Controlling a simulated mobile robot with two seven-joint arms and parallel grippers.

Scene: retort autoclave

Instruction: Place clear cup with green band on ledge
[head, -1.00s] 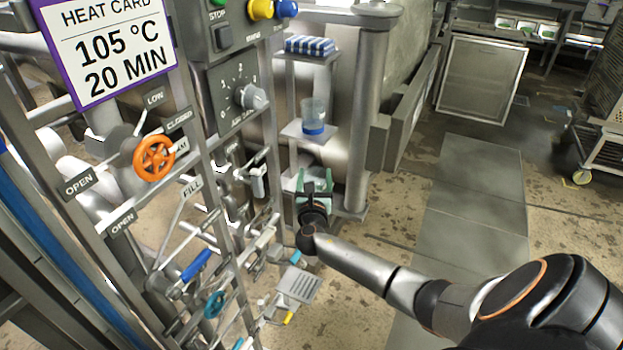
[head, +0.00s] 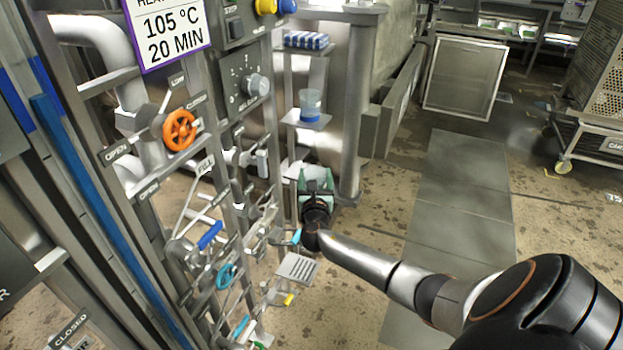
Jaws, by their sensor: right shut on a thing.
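My right gripper (head: 316,187) reaches to the lowest ledge (head: 296,166) of the rack, with its back toward me. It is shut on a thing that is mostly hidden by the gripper. Green shows around the jaws, but I cannot clearly separate the cup with the green band from the fingers, nor tell whether it touches the ledge. A clear cup with a blue band (head: 310,104) stands upright on the middle ledge (head: 306,120), above my right gripper. My left gripper is not in view.
A blue-and-white striped item (head: 306,40) lies on the top ledge. A valve panel with an orange handwheel (head: 180,130) and levers stands at left. A thick steel post (head: 349,130) is just right of the ledges. The floor plates (head: 460,200) at right are clear.

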